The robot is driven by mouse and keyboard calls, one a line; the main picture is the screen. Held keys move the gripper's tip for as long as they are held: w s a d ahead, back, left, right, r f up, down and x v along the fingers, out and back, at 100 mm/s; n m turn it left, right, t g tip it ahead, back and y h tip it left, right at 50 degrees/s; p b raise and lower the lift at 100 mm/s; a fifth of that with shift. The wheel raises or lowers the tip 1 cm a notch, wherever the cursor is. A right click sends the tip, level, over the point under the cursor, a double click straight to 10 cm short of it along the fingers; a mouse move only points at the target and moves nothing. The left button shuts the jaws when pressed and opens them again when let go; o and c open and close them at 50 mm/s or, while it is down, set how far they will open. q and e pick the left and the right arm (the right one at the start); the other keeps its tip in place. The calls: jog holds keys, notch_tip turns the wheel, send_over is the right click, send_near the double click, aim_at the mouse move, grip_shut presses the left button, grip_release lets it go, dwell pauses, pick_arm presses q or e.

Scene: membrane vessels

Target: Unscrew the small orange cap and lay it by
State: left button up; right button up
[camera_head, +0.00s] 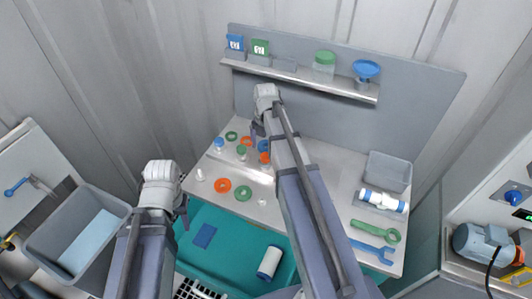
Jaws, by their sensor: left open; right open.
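A small orange cap (264,157) shows on the grey worktop, just left of my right arm. I cannot tell whether it is seated on a vessel, as the arm and its small size hide the detail. My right gripper (255,132) is open above the back of the worktop, behind the cap in the picture; its fingers are mostly hidden by its own wrist. My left gripper (182,213) is open over the left edge of the teal tray, well away from the cap.
Orange rings (223,185), green rings (243,193) and small capped fittings (218,144) stand around the cap. A shelf (300,76) runs along the back panel. A grey bin (389,171), a white cylinder (383,201) and wrenches (376,231) lie right. A teal tray (225,262) is in front.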

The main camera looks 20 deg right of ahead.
aim_at(266, 156)
jog(key=m, duration=1.4)
jog(key=shift+m, duration=0.7)
notch_tip(266, 156, down, 4)
jog(key=b, duration=0.4)
jog(key=shift+f, duration=0.1)
grip_shut()
